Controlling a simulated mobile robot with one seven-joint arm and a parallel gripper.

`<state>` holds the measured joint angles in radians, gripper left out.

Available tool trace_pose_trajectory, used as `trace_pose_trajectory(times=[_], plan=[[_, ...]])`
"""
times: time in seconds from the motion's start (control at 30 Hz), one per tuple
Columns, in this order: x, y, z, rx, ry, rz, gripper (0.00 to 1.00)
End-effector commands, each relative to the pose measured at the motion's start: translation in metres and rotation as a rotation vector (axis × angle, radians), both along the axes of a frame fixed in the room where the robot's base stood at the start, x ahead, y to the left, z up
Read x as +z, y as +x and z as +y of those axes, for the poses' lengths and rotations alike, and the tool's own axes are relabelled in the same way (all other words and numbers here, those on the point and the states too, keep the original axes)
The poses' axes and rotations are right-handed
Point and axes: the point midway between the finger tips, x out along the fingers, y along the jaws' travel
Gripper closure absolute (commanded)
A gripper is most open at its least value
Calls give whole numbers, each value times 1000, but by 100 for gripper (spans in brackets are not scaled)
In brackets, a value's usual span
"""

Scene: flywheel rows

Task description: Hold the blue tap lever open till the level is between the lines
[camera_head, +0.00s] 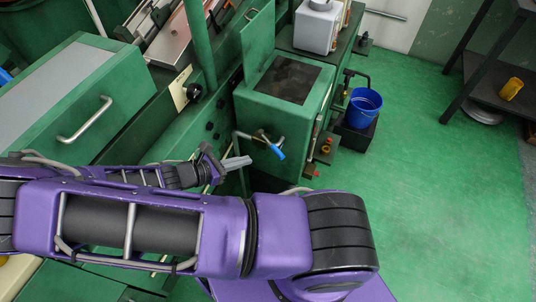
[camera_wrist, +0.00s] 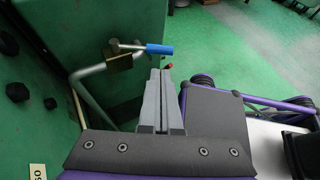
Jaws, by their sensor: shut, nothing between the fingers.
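The blue tap lever (camera_head: 276,151) sticks out from a brass tap (camera_head: 261,136) on the front of a green machine box. In the wrist view the lever (camera_wrist: 159,49) lies level, just beyond my fingertips, with the brass valve body (camera_wrist: 118,58) and a grey pipe to its left. My gripper (camera_head: 246,160) is shut and empty, a little left of and below the lever in the head view. In the wrist view the gripper (camera_wrist: 160,72) points toward the lever; I cannot tell whether they touch. I cannot make out a level or lines in either view.
A blue bucket (camera_head: 363,107) stands on a dark block right of the green box (camera_head: 287,80). Red-topped fittings (camera_head: 326,146) stick out along the box's right side. A dark shelf with a yellow item (camera_head: 511,88) stands at right. The green floor (camera_head: 440,190) between is clear.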

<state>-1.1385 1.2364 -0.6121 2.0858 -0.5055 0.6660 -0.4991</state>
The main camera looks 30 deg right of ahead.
Motion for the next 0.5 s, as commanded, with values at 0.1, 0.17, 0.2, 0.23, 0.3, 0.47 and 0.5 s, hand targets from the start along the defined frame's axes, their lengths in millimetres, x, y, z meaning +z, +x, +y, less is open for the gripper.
trace_pose_trajectory(times=[0.1, 0.17, 0.2, 0.23, 0.3, 0.47, 0.5], plan=[[-14, 2, -26, -4, -6, 1, 100], [-19, 4, -38, -4, -5, 1, 100], [-23, 5, -45, -3, -5, 2, 100], [-26, 6, -50, -3, -4, 2, 100], [-31, 8, -62, -3, -4, 1, 100], [-40, 11, -81, -2, -2, 0, 100], [-42, 11, -84, -2, -2, 0, 100]])
